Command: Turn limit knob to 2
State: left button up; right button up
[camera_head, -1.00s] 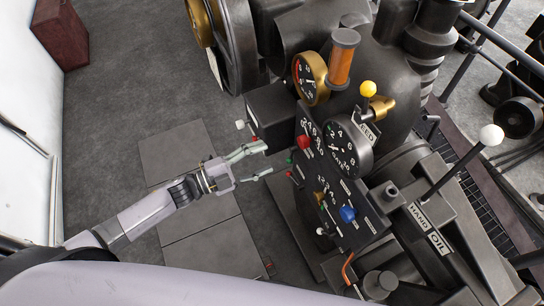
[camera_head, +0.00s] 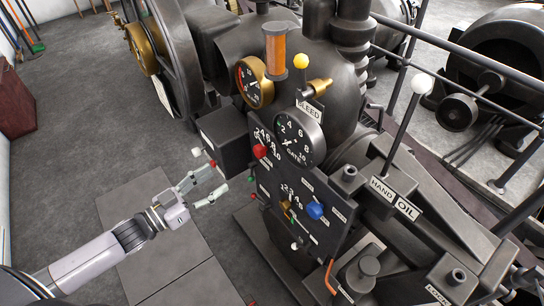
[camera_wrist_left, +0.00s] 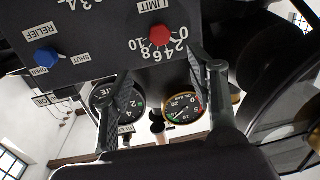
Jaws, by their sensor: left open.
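The limit knob is red and round. In the wrist view it (camera_wrist_left: 160,37) sits on the dark panel under an upside-down LIMIT label, with numbers 0 to 10 around its lower side. Which number it points to is not clear. In the head view the red knob (camera_head: 260,151) is at the panel's upper left. My left gripper (camera_head: 220,179) is open and empty, left of the panel and apart from the knob. In the wrist view its two fingers (camera_wrist_left: 160,65) are spread, one to each side below the knob.
The panel also bears a blue relief knob (camera_head: 315,210) and small levers. A black gate gauge (camera_head: 298,138) and a brass-rimmed gauge (camera_head: 254,82) stand above it. A dark box (camera_head: 225,138) juts out close behind my left gripper.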

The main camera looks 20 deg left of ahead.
aim_at(257, 153)
pick_arm(q)
jog(key=p+x, duration=0.1)
jog(key=x, duration=1.4)
jog(key=shift+r, duration=0.15)
jog(key=shift+c, duration=0.2)
